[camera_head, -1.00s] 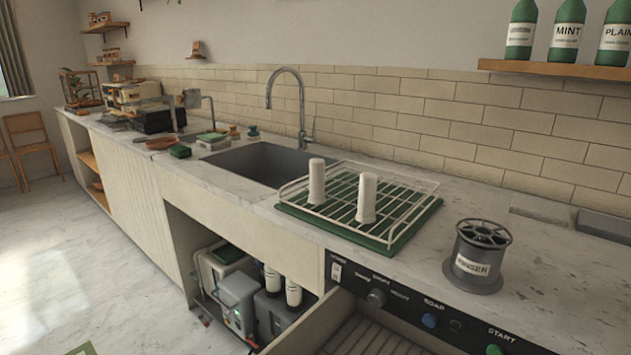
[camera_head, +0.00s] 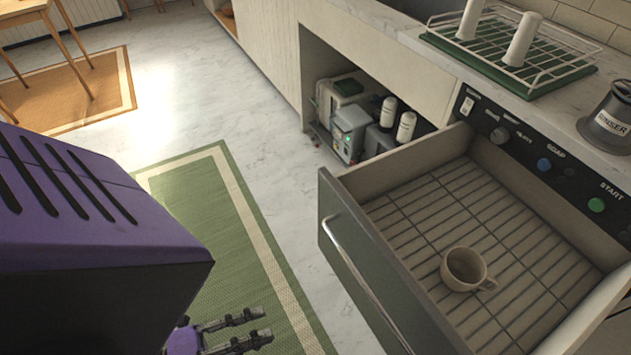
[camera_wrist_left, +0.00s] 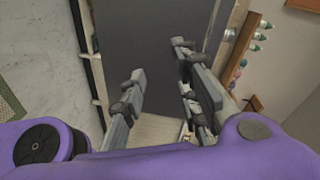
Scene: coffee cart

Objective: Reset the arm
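My left gripper (camera_head: 263,324) shows at the bottom of the head view, above the green floor mat and in front of the open drawer. Its two fingers are apart with nothing between them. The left wrist view also shows the left gripper (camera_wrist_left: 160,64) with its fingers spread and empty. A large purple and black part of my own body covers the lower left of the head view. My right gripper is in neither current view.
The dishwasher drawer (camera_head: 350,262) stands pulled out, with a beige cup (camera_head: 465,268) on its slatted floor. A drying rack (camera_head: 520,75) and a rinser (camera_head: 608,125) are on the counter. A green mat (camera_head: 215,205) lies on open floor.

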